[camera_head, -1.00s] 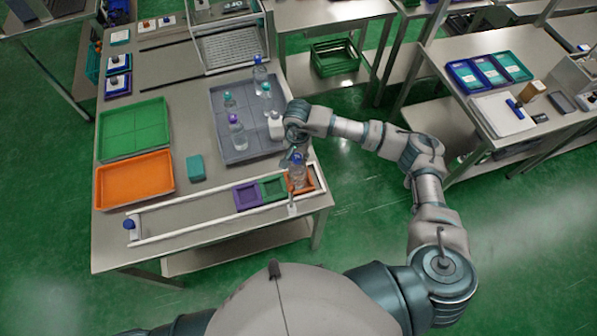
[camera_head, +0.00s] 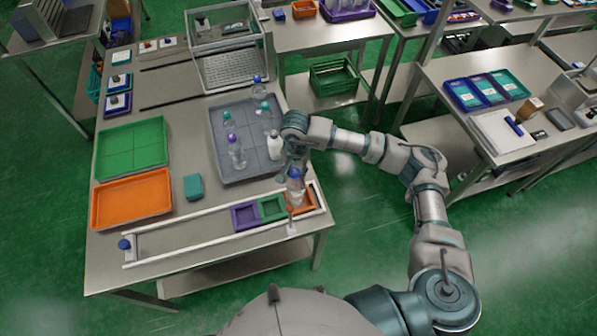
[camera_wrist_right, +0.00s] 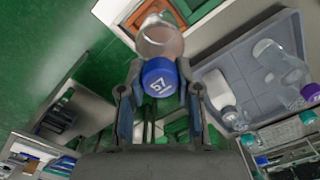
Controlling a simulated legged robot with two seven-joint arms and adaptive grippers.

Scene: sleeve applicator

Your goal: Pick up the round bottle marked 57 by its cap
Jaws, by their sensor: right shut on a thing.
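The round bottle is clear with a blue cap (camera_wrist_right: 160,78) marked 57. In the head view the bottle (camera_head: 296,188) stands upright over the orange holder (camera_head: 311,202) at the right end of the white rail frame. My right gripper (camera_head: 291,163) is shut on the cap from above. In the right wrist view its fingers (camera_wrist_right: 160,88) close on both sides of the cap, and the clear body extends beyond it over the orange holder (camera_wrist_right: 153,20). I cannot tell whether the base touches the holder. My left gripper is out of view.
A grey tray (camera_head: 262,172) beside my right gripper holds several bottles, including a white one (camera_head: 275,145). Purple (camera_head: 244,226) and green (camera_head: 271,219) holders sit left of the orange one. Green (camera_head: 131,148) and orange (camera_head: 132,199) trays lie at left.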

